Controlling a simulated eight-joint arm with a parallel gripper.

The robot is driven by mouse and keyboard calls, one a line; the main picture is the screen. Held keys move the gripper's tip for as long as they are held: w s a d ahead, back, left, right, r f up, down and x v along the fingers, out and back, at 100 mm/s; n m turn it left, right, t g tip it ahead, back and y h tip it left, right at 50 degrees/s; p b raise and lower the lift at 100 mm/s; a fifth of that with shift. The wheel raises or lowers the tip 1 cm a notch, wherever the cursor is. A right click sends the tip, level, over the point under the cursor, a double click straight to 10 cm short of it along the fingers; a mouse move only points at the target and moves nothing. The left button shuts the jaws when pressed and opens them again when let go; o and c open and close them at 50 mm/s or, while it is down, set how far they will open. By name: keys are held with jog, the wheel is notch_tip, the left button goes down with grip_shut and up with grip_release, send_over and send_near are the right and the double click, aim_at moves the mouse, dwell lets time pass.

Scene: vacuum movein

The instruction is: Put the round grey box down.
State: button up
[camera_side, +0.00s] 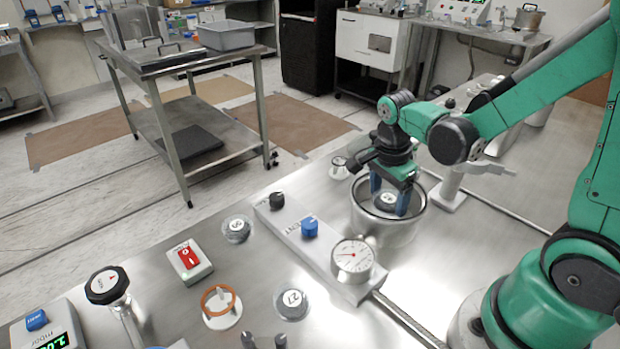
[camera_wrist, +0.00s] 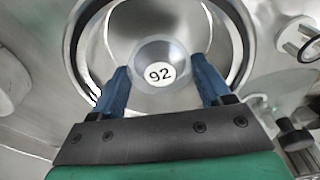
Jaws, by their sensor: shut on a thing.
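The round grey box (camera_side: 387,199) has a white label on top; in the wrist view the box (camera_wrist: 160,72) reads 92. My gripper (camera_side: 390,200) points down with its blue fingers on either side of the box. In the wrist view my gripper (camera_wrist: 160,75) is shut on it. Fingers and box are within the mouth of a round open metal chamber (camera_side: 383,238), whose rim surrounds them. I cannot tell whether the box touches the chamber floor.
Two similar round grey pieces with labels lie on the steel table, one at the left (camera_side: 237,229) and one in front (camera_side: 292,304). A manifold with a blue knob (camera_side: 310,227) and a dial gauge (camera_side: 353,259) stands left of the chamber. A red switch box (camera_side: 190,260) is further left.

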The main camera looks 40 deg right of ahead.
aim_at(387, 199)
jog(key=shift+f, duration=1.5)
jog(key=shift+f, duration=0.15)
jog(key=o, duration=1.2)
